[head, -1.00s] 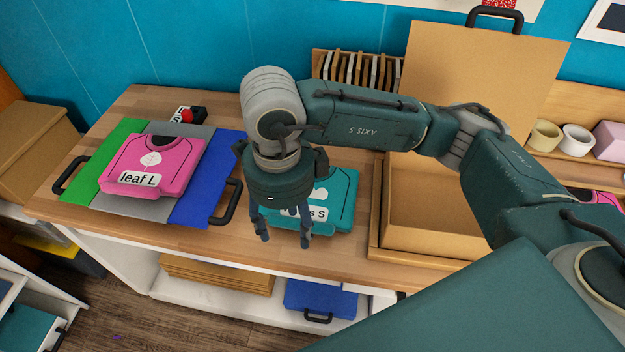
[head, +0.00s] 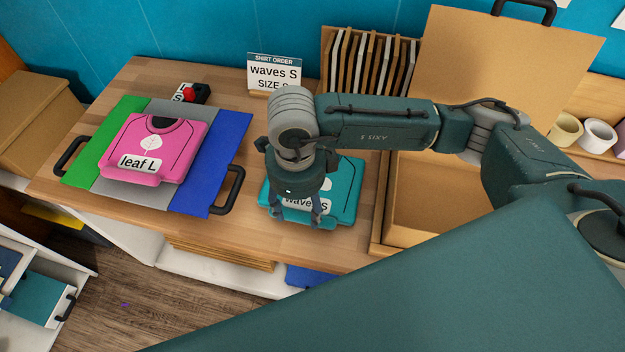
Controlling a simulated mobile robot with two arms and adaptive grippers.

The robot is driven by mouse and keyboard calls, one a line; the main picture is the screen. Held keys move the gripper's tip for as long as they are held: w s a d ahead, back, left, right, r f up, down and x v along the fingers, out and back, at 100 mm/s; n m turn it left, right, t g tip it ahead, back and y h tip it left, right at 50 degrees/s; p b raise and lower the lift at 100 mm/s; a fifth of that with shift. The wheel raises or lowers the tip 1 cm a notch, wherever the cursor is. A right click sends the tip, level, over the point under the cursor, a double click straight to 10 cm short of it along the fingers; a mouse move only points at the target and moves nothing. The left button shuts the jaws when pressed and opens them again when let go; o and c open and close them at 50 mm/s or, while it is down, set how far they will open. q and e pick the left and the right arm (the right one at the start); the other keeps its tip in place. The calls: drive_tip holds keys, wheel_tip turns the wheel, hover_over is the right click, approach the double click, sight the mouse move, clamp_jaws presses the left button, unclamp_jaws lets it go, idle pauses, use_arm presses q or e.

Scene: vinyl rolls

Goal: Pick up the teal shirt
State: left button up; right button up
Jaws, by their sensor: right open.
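The teal shirt (head: 345,192) lies folded on the wooden table, with a white label reading "waves S". My right gripper (head: 297,215) is open and points down over the left part of the shirt, close to its front edge. The gripper and wrist hide part of the shirt and its print. I cannot tell whether the fingertips touch the cloth. My left gripper is not in view.
A pink shirt (head: 153,150) labelled "leaf L" lies on a green, grey and blue folding board (head: 215,160) at left. An open cardboard box (head: 430,205) stands just right of the teal shirt. A sign (head: 274,72) reading "waves S" stands behind.

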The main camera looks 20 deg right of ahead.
sight(301, 217)
wheel_tip(301, 217, down, 2)
drive_tip(key=shift+s+d+f+p, duration=0.1)
drive_tip(key=shift+p, duration=0.3)
drive_tip(key=shift+f, duration=0.45)
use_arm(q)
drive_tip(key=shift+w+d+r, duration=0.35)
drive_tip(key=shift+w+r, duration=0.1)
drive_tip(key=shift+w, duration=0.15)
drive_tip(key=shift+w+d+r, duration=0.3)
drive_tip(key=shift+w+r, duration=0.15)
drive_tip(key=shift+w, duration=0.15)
use_arm(e)
drive_tip(key=shift+c, duration=0.2)
drive_tip(key=c, duration=1.3)
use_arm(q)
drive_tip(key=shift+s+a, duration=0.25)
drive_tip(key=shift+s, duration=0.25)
use_arm(e)
drive_tip(key=shift+r, duration=0.1)
